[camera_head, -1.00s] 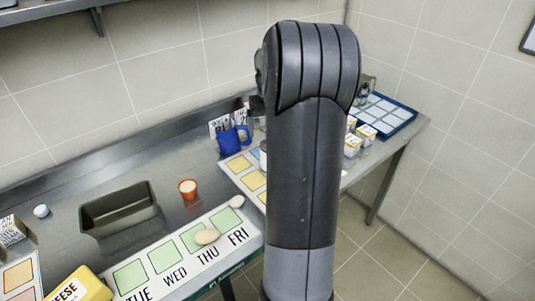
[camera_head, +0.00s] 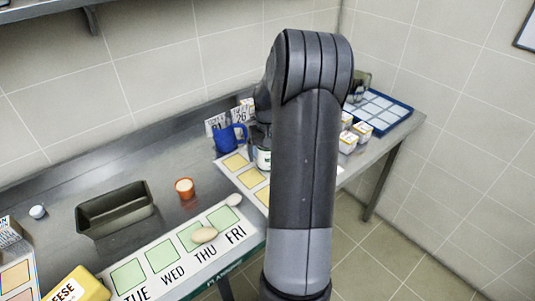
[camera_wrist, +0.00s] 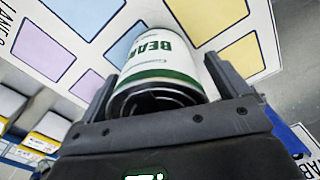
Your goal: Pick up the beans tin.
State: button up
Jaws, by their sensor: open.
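The beans tin (camera_wrist: 158,55) is white with a green band and dark green lettering that reads upside down in the wrist view. It stands on the coloured-square board and also shows in the head view (camera_head: 263,158), partly behind my arm. My gripper (camera_wrist: 165,88) is open, with one finger on each side of the tin in the wrist view. The right finger lies very close to the tin; I cannot tell whether it touches. In the head view my arm hides most of the gripper.
A blue mug (camera_head: 229,138) stands close left of the tin, with cards behind it. Small white and yellow cartons (camera_head: 349,141) and a blue-rimmed tray (camera_head: 378,111) lie to the right.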

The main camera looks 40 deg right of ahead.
jog(key=shift+c, duration=0.5)
jog(key=c, duration=1.2)
jog(key=shift+c, duration=0.5)
jog(key=shift+r, duration=0.1)
